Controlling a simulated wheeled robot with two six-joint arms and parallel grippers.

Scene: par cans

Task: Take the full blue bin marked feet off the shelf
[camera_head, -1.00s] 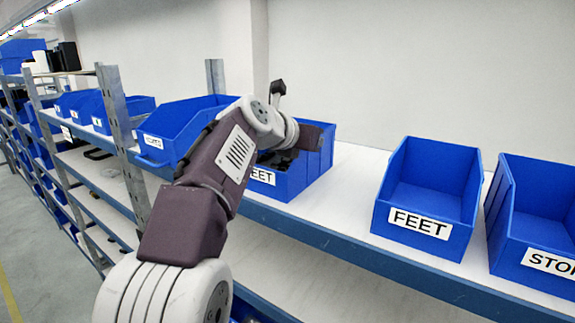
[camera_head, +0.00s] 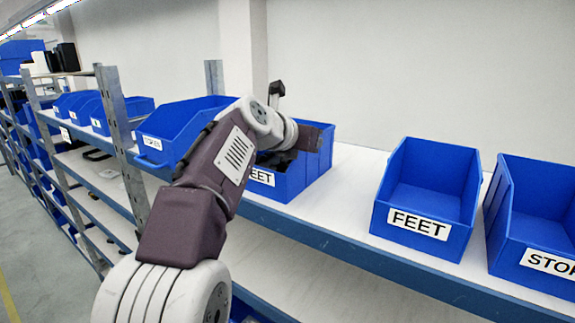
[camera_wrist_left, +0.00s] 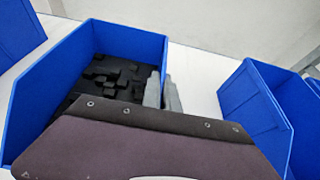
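The full blue bin marked FEET (camera_head: 295,181) stands on the shelf, partly hidden behind my left arm; only "EET" of its label shows. In the left wrist view the same bin (camera_wrist_left: 92,38) holds several black foot parts (camera_wrist_left: 113,75). My left gripper (camera_wrist_left: 163,80) is at the bin's right wall, one grey finger inside and one outside, close together on the wall with little gap. My dark gripper body hides the bin's near part. In the head view my left fingertips are hidden. My right gripper is in neither view.
An empty FEET bin (camera_head: 426,194) stands to the right, with another blue bin (camera_head: 540,220) beyond it. A bin (camera_head: 180,128) stands close on the left, near a metal post (camera_head: 120,130). Bare white shelf (camera_head: 350,195) lies between the two FEET bins.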

